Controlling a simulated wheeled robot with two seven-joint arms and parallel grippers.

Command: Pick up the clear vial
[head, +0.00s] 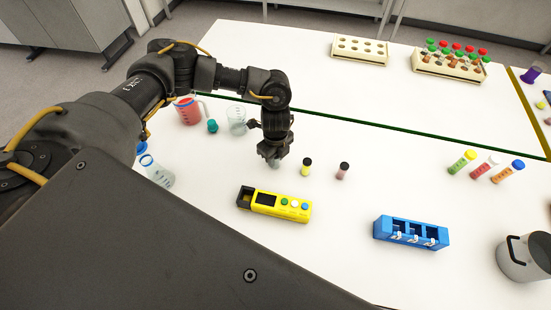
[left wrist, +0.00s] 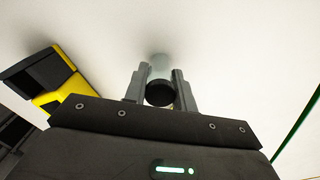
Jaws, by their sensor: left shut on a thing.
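The clear vial (left wrist: 159,68) has a black cap and stands between the two fingers of my left gripper (left wrist: 160,88) in the left wrist view. The fingers are shut on it from both sides. In the head view my left gripper (head: 274,158) points down at the white table, left of two other small black-capped vials, one yellow (head: 306,168) and one dark pinkish (head: 343,171). The held vial is mostly hidden there by the gripper. I cannot tell whether its base touches the table. My right gripper is not in view.
A yellow device (head: 273,205) with an open slot lies just in front of the gripper. A blue rack (head: 411,232) stands right of it. A red beaker (head: 187,110) and clear glassware (head: 237,119) stand behind left. Capped tubes (head: 481,165) and a metal pot (head: 525,257) are at right.

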